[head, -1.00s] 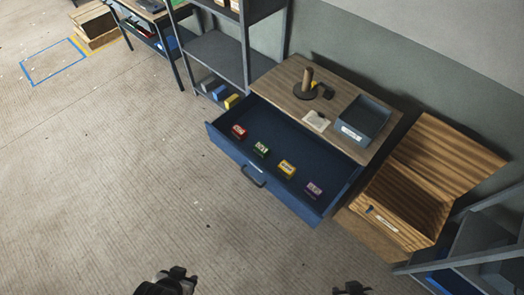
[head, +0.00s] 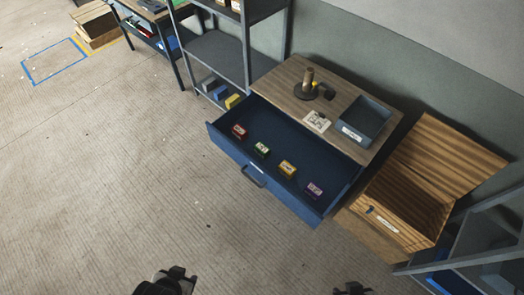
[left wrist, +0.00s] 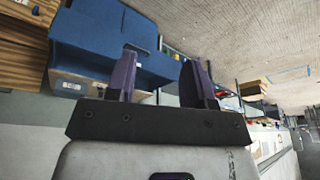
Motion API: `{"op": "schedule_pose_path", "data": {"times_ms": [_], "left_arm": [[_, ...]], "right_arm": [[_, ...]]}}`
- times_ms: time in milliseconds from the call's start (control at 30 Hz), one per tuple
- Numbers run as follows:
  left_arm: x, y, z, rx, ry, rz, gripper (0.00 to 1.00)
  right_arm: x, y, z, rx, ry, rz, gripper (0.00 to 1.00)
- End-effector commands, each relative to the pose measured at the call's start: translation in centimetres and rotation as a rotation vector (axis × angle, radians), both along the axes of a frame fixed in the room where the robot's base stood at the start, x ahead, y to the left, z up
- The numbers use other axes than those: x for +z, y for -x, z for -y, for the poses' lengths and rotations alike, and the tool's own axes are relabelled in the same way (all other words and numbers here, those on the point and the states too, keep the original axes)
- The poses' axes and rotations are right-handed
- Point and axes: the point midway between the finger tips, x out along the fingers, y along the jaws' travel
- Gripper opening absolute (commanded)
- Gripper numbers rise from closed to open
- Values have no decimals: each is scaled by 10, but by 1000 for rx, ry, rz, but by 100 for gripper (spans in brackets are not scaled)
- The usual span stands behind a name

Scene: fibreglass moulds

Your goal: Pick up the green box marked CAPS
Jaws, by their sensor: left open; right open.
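A small green box (head: 262,150) with a pale label lies in the open blue drawer (head: 243,168), second from the left in a row of boxes. Its label is too small to read. My left gripper (head: 178,275) is at the bottom edge of the head view, above the floor and well short of the drawer. In the left wrist view its two fingers (left wrist: 161,85) stand apart with nothing between them. My right gripper (head: 351,288) is partly cut off at the bottom edge, apart from the drawer, with no object seen in it.
A red box (head: 239,131), a yellow box (head: 287,169) and a purple box (head: 314,190) share the drawer. A grey bin (head: 364,122) stands on the cabinet top. An open wooden chest (head: 400,205) stands at right, grey shelving (head: 215,50) at left. The floor in front is clear.

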Motion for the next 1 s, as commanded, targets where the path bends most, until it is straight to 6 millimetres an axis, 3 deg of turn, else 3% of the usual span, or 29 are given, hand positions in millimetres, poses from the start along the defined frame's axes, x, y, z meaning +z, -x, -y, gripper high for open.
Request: {"op": "schedule_pose_path", "data": {"times_ms": [67,400,667,833,1000], "left_arm": [[0,0,0,1,1,0,56],[0,0,4,8,13,0,88],[-3,-2,2,3,6,4,88],[-21,-31,1,2,3,77,88],[-43,-87,-14,-28,-53,226,88]], "right_arm": [[0,0,-1,-2,-2,0,43],[0,0,-1,-1,-2,0,43],[-3,0,1,2,3,0,43],[-36,0,2,6,8,2,43],[-94,0,3,6,8,0,43]]}}
